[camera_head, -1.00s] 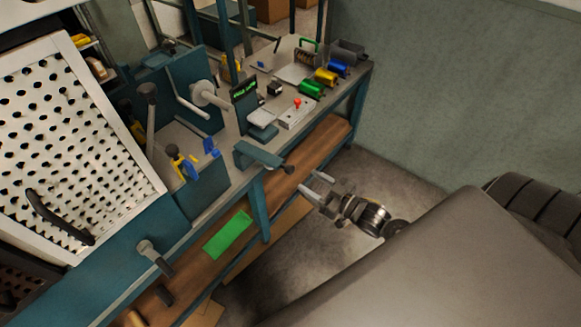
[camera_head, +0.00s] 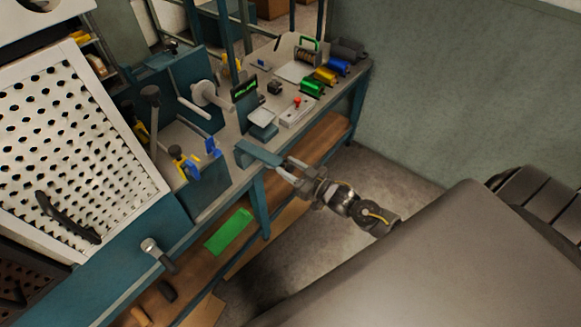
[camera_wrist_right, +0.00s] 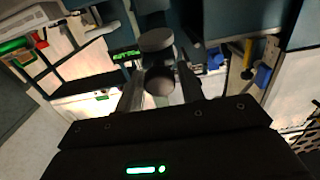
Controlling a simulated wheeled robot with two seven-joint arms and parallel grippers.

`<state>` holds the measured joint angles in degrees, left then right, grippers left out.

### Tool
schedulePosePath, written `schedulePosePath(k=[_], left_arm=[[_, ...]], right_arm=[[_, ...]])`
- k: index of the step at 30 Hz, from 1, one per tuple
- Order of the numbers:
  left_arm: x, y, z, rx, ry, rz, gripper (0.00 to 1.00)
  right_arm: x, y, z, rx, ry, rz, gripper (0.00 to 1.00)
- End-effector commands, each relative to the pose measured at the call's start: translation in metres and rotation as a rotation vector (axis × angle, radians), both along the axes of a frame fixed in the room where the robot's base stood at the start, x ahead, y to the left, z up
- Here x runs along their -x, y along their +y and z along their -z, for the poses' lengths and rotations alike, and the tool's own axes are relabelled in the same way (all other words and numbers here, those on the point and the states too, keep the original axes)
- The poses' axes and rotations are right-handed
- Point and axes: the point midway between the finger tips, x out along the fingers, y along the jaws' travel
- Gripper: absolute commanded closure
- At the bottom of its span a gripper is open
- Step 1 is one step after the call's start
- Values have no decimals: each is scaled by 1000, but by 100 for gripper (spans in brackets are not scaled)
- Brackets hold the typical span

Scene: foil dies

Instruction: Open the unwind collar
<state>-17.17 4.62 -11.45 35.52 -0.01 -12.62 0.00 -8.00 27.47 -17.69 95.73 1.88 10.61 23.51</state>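A grey disc on a shaft (camera_head: 205,92), which may be the unwind collar, sits on the teal machine at the back of the bench. A teal arm (camera_head: 257,154) juts out at the bench's front edge. My right gripper (camera_head: 286,168) is at its right end, where the dark knob seen earlier is now hidden. In the right wrist view, a dark round knob (camera_wrist_right: 159,80) shows between the parted fingers of this gripper (camera_wrist_right: 160,95), with a grey rounded part (camera_wrist_right: 156,41) beyond it. I see gaps beside the knob, so no grip shows. My left gripper is out of view.
A small display (camera_head: 244,89) and a box with a red button (camera_head: 294,112) stand on the bench behind the arm. Green (camera_head: 312,88), yellow (camera_head: 325,76) and blue (camera_head: 338,67) rolls lie farther right. A perforated panel (camera_head: 70,140) fills the left. Floor right of the bench is clear.

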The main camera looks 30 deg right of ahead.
Motion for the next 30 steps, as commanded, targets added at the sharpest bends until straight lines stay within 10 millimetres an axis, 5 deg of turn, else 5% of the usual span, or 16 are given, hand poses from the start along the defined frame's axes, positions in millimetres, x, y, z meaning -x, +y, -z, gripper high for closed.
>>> schedulePosePath(k=[9, 16, 25, 30], left_arm=[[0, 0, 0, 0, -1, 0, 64], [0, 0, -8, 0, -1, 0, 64], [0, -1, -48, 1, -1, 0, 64], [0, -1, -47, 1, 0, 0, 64]], right_arm=[[0, 0, 0, 0, 0, 0, 100], [-1, 0, -9, 0, -2, 1, 100], [-17, 5, -62, -2, -8, 2, 100], [-19, 6, -62, -2, -8, 2, 100]])
